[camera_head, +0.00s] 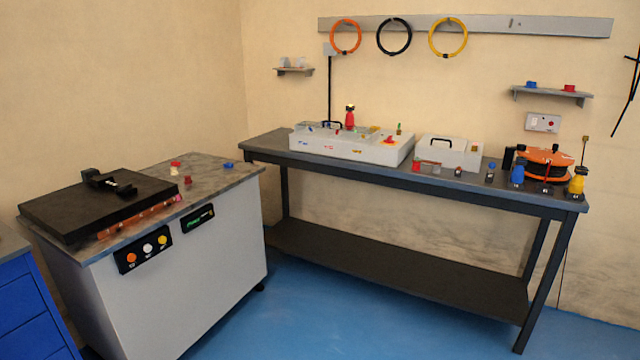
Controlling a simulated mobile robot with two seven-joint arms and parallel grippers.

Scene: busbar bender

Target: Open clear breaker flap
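No clear flap can be made out for certain at this distance. Neither of my grippers is in view.
The dark bench (400,178) has a lower shelf (400,270). An orange and black reel (545,165) and small blue and yellow items stand at its right end. A white bender cabinet (190,270) stands front left, beside blue drawers (35,310). Blue floor (300,315) between is clear.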

